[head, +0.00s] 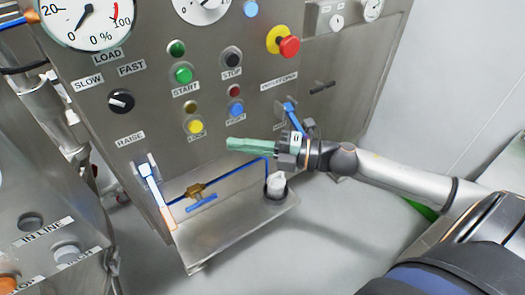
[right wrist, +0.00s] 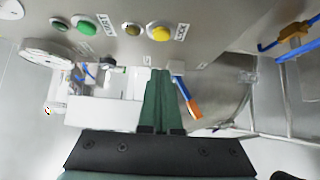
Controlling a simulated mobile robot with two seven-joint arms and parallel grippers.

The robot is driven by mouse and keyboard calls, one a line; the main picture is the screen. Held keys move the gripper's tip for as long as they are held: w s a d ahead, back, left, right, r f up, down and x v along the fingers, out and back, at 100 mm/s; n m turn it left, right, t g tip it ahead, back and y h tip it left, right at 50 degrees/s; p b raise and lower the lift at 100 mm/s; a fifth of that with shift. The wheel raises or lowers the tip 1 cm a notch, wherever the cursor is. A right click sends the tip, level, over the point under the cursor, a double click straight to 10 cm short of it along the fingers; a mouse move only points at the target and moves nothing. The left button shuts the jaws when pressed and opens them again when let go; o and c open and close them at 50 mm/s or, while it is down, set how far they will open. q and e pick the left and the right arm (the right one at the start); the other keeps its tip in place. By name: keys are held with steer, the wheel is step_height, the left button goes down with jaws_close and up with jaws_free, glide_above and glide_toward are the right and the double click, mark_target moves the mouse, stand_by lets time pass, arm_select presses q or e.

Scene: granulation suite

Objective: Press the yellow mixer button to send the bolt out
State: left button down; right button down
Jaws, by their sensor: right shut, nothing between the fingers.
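The yellow button (head: 195,126) is on the grey steel panel, below a small brown-yellow lamp and above a label too small to read surely. It also shows in the right wrist view (right wrist: 160,33), above the fingertips. My right gripper (head: 230,144) has its green fingers shut and empty, pointing left across the panel. Its tips are to the right of and slightly below the yellow button in the head view, apart from it in the picture. In the right wrist view the fingertips (right wrist: 161,72) are together. I cannot make out the bolt. My left gripper is not in view.
A blue button (head: 236,109) and a green START button (head: 183,74) are near the yellow one. A red stop button (head: 288,46) is at upper right. Below, a steel shelf (head: 205,252) carries a blue line with a brass valve (head: 194,190) and a white-topped part.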

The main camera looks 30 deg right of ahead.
steer(key=shift+v, duration=2.25)
steer(key=shift+a, duration=0.1)
stand_by(0.8)
step_height(320, 180, down, 16)
steer(key=s+d+m+t+h, duration=0.25)
steer(key=m+h, duration=0.65)
steer(key=m, duration=0.7)
steer(key=s+a+f+m+g+h+p, duration=0.1)
steer(key=s+a+f+m+g, duration=0.4)
steer(key=f, duration=0.8)
steer(key=s+a+m+h, duration=0.1)
steer(key=s+a+m, duration=0.2)
steer(key=s+m, duration=0.1)
steer(key=shift+s+a+f+m, duration=0.15)
steer(key=shift+s+a+m, duration=0.2)
steer(key=shift+s, duration=0.45)
